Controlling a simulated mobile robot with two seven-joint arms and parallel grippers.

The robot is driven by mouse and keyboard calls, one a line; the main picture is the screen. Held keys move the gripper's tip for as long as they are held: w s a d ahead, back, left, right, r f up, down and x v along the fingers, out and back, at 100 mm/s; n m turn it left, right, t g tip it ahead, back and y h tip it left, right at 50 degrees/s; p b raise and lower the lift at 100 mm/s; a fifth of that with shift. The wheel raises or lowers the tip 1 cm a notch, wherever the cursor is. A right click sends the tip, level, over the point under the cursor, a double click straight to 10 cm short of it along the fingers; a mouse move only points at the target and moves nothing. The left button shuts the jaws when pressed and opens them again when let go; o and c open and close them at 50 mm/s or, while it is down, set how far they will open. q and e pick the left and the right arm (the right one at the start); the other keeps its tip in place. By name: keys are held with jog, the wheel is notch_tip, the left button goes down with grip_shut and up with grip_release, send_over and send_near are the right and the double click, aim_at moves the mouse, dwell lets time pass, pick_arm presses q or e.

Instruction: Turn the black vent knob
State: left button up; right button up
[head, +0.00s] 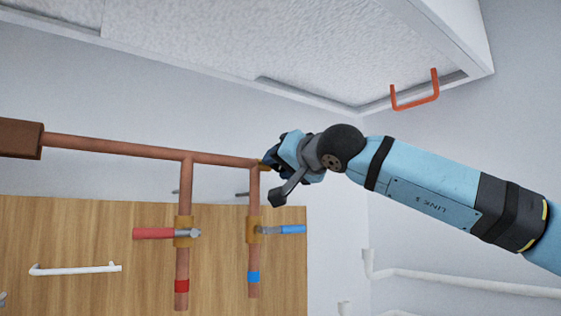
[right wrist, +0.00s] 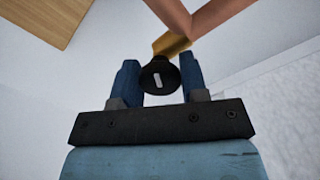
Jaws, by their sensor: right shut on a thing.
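The black vent knob (right wrist: 157,82) shows in the right wrist view, with a short white mark on its face, nearly upright in the picture. It sits on a brass fitting (right wrist: 171,44) at the corner of the copper pipe. My right gripper (head: 274,158) is at the right end of that pipe in the head view. Its two blue fingers stand on either side of the knob and are shut on it. In the head view the gripper hides the knob. My left gripper is in neither view.
Copper pipes (head: 110,147) run along the wall, with a red-handled valve (head: 155,233) and a blue-handled valve (head: 291,229) below. A wooden panel (head: 90,235) with a white handle is behind. A textured ceiling panel with an orange handle (head: 415,102) is above.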

jog(key=shift+f, duration=0.1)
dwell(0.4)
jog(key=o, duration=0.9)
jog(key=shift+o, duration=0.2)
jog(key=b+v, duration=0.3)
jog(key=v, duration=1)
jog(key=shift+s+d, duration=0.25)
jog(key=shift+s, duration=0.1)
